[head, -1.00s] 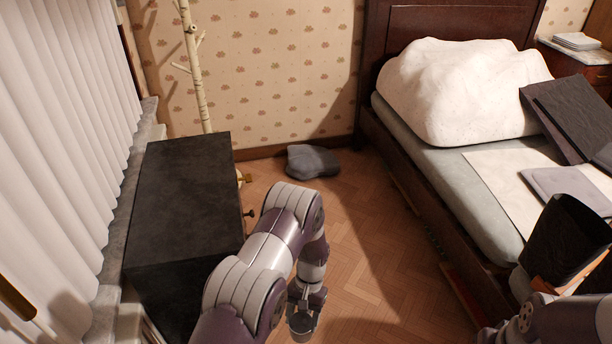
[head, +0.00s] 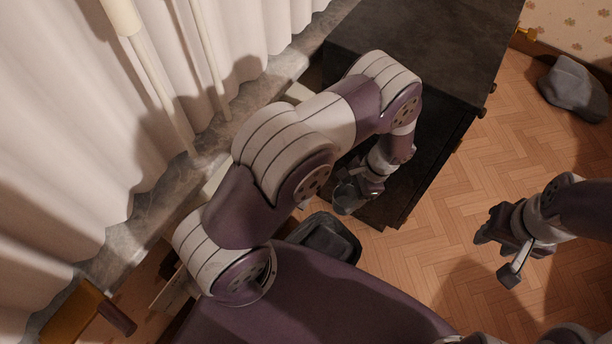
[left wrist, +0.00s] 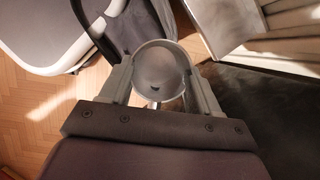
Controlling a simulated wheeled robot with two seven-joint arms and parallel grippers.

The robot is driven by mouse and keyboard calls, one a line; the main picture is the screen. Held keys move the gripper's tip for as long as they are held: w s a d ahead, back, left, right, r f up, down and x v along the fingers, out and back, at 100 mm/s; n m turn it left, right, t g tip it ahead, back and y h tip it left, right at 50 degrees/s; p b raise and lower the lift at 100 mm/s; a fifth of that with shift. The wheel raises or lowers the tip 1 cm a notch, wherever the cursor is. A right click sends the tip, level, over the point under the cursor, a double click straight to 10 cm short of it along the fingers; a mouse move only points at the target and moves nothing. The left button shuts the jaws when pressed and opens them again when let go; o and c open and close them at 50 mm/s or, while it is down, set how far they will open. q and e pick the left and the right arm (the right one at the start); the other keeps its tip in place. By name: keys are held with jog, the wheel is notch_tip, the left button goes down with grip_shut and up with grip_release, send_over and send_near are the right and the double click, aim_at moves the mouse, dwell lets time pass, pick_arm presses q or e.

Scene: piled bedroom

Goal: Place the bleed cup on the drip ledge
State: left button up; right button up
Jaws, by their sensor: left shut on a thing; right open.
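The bleed cup appears to be the small round grey metal cup (left wrist: 160,72) in the left wrist view, with its open mouth towards the camera. My left gripper (left wrist: 162,82) is shut on it, one finger on each side. In the head view my left gripper (head: 358,188) holds the cup (head: 346,199) in the air beside the black cabinet. The drip ledge is not clearly identifiable; a flat pale grey plate (left wrist: 222,22) beside ridged pale panels in the left wrist view may be it. My right gripper (head: 497,243) is open and empty above the wooden floor.
The black cabinet (head: 430,38) stands beyond my left arm. A grey stone sill (head: 160,218) runs along the white curtains (head: 90,110).

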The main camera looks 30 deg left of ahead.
pick_arm(q)
jog(key=a, duration=0.4)
jog(key=a+b, duration=0.1)
jog(key=a, duration=0.4)
jog(key=w+a, duration=0.1)
jog(key=a, duration=0.3)
jog(key=shift+a+b, duration=0.15)
jog(key=shift+b, duration=0.2)
jog(key=shift+f+b, duration=0.35)
jog(key=shift+f, duration=0.35)
jog(key=shift+f, duration=0.1)
jog(key=o, duration=1.2)
